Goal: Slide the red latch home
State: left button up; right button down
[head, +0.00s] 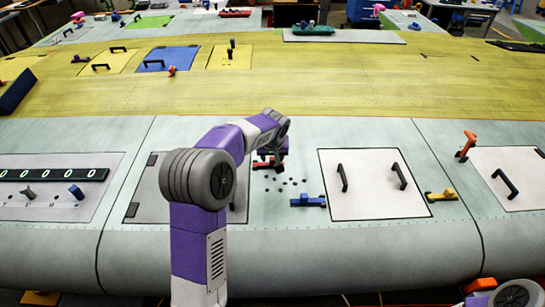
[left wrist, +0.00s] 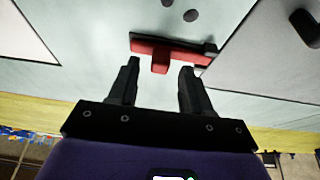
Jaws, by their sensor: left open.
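The red latch (head: 265,165) is on the pale wing skin, between the grey panel on the left and the white panel on the right. In the left wrist view the red latch (left wrist: 160,54) is a red bar with a short red tab and a dark piece at its right end. My left gripper (left wrist: 160,66) is open, with its two dark fingers apart and the tab in line with the gap between them. I cannot tell whether a finger touches it. In the head view my left gripper (head: 272,158) partly hides the latch. My right gripper is not in view.
A blue latch (head: 308,201) and several dark holes (head: 290,182) are close by. The white panel (head: 372,190) has two black handles. A yellow latch (head: 441,195) is at its right. An orange-red latch (head: 467,146) stands up farther right. My left arm covers part of the grey panel (head: 146,195).

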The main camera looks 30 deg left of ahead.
pick_arm(q)
jog(key=shift+w+a+f, duration=0.1)
jog(key=shift+w+f, duration=0.15)
jog(key=shift+f, duration=0.25)
jog(key=shift+c, duration=0.2)
grip_shut()
